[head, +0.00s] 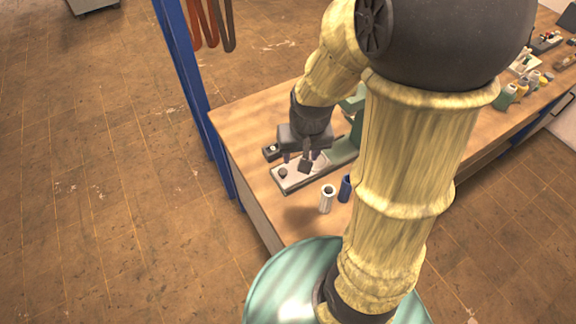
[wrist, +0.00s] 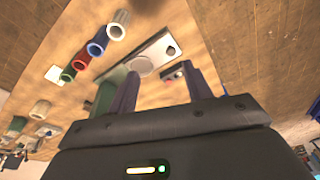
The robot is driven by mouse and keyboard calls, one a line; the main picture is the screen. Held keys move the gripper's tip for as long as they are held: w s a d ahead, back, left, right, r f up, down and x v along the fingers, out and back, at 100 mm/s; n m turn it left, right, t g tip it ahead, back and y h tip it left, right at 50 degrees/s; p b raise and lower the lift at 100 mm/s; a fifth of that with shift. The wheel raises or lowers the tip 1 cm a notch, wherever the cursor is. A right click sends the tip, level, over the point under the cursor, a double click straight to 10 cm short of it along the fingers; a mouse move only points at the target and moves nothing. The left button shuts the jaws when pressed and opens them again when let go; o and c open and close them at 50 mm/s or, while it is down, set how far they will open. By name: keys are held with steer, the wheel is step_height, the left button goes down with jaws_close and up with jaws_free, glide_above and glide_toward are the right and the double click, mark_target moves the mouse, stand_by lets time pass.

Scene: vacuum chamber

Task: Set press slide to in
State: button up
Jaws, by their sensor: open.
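The press (head: 344,154) is a green machine on the wooden bench. A flat pale slide plate (head: 291,183) extends from its base toward the bench's left front, with a small dark round knob (head: 283,172) near the plate's outer end. My gripper (head: 301,157) is over the plate, pointing down, open with nothing between its fingers. In the wrist view the plate (wrist: 153,49) lies beyond my fingertips (wrist: 160,70), with the knob (wrist: 171,50) at its end and a pale round disc on it. I cannot tell whether a finger touches the plate. My arm hides much of the press.
A white cylinder (head: 326,200) and a blue cylinder (head: 345,188) stand close to the plate on the right. A small dark box (head: 270,152) sits at its left. A blue post (head: 190,85) rises beside the bench's left edge. More bottles stand at the far right.

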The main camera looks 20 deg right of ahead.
mark_target(283, 171)
steer(key=w+a+f+m+g+p, duration=0.1)
steer(key=w+f+m+p, duration=0.3)
steer(key=w, duration=0.8)
steer(key=shift+a+f+m+g, duration=0.3)
steer(key=shift+f+g, duration=0.2)
steer(key=shift+f, duration=0.15)
steer(key=shift+f, duration=0.1)
step_height(283, 171, down, 17)
steer(key=p, duration=0.4)
steer(key=shift+f+p, duration=0.1)
steer(key=shift+p, duration=0.3)
steer(key=shift+c, duration=0.4)
jaws_close()
